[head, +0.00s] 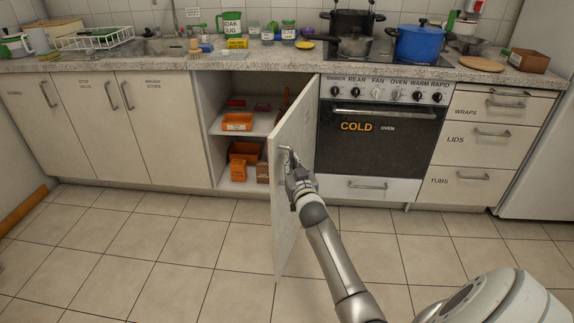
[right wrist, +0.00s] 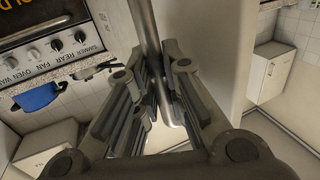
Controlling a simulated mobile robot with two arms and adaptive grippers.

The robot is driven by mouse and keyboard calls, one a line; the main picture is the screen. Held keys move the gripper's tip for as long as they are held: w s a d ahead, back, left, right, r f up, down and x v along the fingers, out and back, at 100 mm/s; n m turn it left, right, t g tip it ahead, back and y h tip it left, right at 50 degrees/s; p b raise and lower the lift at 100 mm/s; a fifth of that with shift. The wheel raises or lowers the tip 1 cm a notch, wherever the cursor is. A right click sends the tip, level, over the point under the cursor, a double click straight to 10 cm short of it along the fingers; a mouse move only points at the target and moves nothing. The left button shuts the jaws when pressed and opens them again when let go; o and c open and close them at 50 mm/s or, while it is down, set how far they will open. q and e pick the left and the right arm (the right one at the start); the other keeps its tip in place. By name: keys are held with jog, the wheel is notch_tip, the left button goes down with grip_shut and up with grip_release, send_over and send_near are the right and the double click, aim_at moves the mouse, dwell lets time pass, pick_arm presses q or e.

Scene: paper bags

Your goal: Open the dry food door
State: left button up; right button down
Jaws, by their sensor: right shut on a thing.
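The cream door (head: 298,122) of the cupboard left of the oven stands wide open, swung out into the room from its right side. Its outer face is towards my right arm. My right gripper (head: 291,168) is at the metal handle (head: 286,151) near the door's free edge. In the right wrist view, my right gripper (right wrist: 160,82) is shut on the handle (right wrist: 147,32), a smooth bar between its fingers. The door's label is not readable. My left gripper is not in view.
The open cupboard's shelves (head: 262,128) hold an orange bin (head: 237,121) and other orange containers. The oven (head: 378,140) is right of the door, with drawers (head: 487,145) beyond. Closed cupboards (head: 150,140) stand left.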

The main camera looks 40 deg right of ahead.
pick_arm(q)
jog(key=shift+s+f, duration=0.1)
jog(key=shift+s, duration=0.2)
pick_arm(e)
jog(key=shift+s, duration=0.1)
jog(key=c, duration=1.5)
grip_release()
jog(key=shift+d, duration=0.1)
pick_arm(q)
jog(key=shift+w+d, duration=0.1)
pick_arm(e)
jog(key=v, duration=1.2)
